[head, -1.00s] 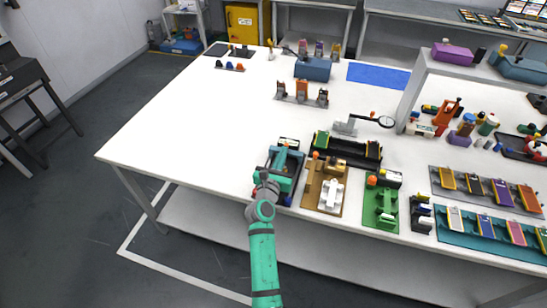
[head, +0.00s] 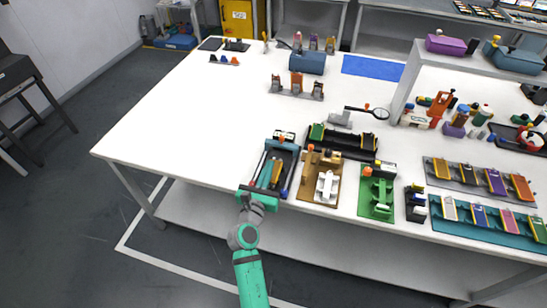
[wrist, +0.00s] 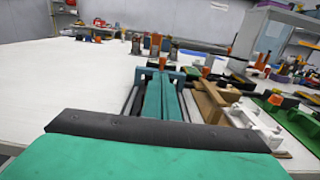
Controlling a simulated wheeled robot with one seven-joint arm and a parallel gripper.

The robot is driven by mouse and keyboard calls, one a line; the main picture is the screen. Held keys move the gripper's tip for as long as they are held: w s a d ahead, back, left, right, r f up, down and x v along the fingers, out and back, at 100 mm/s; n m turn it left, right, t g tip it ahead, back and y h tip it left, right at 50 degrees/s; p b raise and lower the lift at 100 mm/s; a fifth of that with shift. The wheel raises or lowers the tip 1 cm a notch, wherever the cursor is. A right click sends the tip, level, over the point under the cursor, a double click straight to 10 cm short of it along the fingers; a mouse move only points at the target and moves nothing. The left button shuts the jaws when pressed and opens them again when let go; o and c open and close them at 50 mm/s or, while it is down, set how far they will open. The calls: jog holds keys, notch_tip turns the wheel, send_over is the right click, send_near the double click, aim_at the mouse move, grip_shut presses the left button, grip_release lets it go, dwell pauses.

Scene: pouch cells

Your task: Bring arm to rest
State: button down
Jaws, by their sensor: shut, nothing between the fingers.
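My gripper (head: 270,168) is teal and reaches over the front edge of the white table (head: 170,140). In the wrist view its two long fingers (wrist: 161,78) lie side by side, shut, with nothing between them. In the head view the fingers overlap a blue-framed fixture (head: 291,172) with a dark bed and an orange knob. I cannot tell how high the fingers are above the fixture.
To the right stand a brown fixture (head: 320,189) with a white clamp, a green fixture (head: 376,198) and a long black fixture (head: 345,140). Racks of coloured cells (head: 480,181) lie farther right. The table's left side is clear.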

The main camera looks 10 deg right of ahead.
jog(key=shift+v, duration=1.5)
jog(key=shift+d, duration=0.15)
jog(key=shift+s+f, duration=0.15)
jog(key=shift+f, duration=0.05)
jog(key=s+a+f+m+y, duration=0.35)
jog(key=s+f+m, duration=0.2)
jog(key=s, duration=0.55)
jog(key=s+a+f+m+y, duration=0.35)
jog(key=s+f+m, duration=0.2)
jog(key=s, duration=0.55)
jog(key=s+a+r+m, duration=0.1)
jog(key=s+r+m, duration=0.3)
jog(key=s+m, duration=0.6)
jog(key=s+a+r+m+y, duration=0.1)
jog(key=s+r+m, duration=0.4)
jog(key=s+m, duration=0.4)
jog(key=s, duration=0.2)
jog(key=shift+s+r+m+g, duration=0.2)
jog(key=shift+s+m+g, duration=0.1)
jog(key=shift+s+m, duration=0.1)
jog(key=shift+s+a, duration=0.1)
